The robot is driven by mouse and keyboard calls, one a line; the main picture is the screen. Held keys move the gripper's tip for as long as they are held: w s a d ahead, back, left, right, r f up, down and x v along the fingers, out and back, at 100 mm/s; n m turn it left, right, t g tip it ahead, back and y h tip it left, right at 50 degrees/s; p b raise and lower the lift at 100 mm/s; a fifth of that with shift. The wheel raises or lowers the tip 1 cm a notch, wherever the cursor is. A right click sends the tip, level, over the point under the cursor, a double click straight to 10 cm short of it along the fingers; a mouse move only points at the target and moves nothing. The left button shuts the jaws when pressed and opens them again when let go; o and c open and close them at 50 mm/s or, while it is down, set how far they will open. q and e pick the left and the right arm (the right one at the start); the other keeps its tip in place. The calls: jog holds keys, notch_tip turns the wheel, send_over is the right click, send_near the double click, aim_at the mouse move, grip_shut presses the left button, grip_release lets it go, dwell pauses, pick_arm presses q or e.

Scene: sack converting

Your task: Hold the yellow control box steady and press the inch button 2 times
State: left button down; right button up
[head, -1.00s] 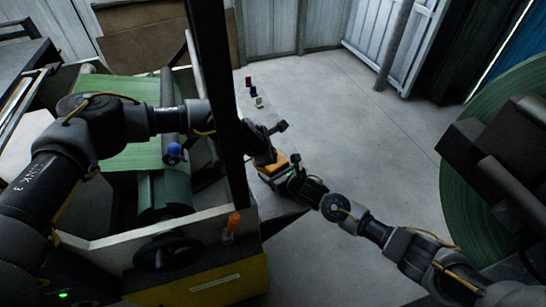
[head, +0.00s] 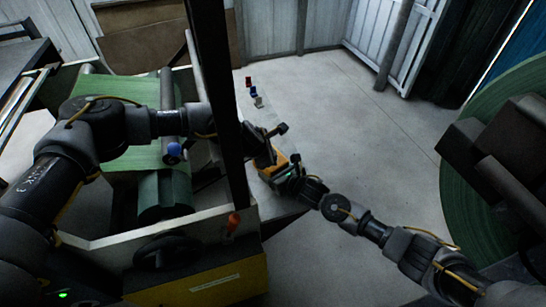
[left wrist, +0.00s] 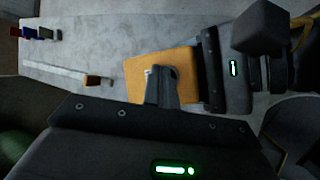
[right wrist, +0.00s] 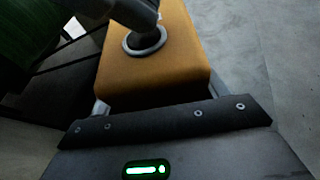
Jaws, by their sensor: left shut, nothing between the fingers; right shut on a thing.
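The yellow control box (head: 279,169) sits at the near end of a grey bench top, right of the dark post. In the right wrist view its orange-yellow face (right wrist: 165,75) carries a grey ring (right wrist: 146,42). My left gripper (left wrist: 161,85) is shut and empty, its fingertips at the box face. In the right wrist view these dark fingertips stand inside the ring and hide the button, so I cannot tell how far it is pressed. My right gripper (head: 297,175) is shut on the box from the right; it also shows beside the box in the left wrist view (left wrist: 212,68).
Several small coloured blocks (head: 254,92) stand at the bench's far end. The dark post (head: 224,110) rises close by my left forearm. A machine with green sheet (head: 165,195) fills the left, and a large green roll (head: 470,150) stands right. The floor between is clear.

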pick_arm(q)
jog(key=shift+r, duration=3.35)
jog(key=shift+r, duration=0.1)
dwell(0.5)
notch_tip(320, 180, up, 4)
jog(key=shift+f, duration=0.2)
jog(key=shift+f, duration=4.4)
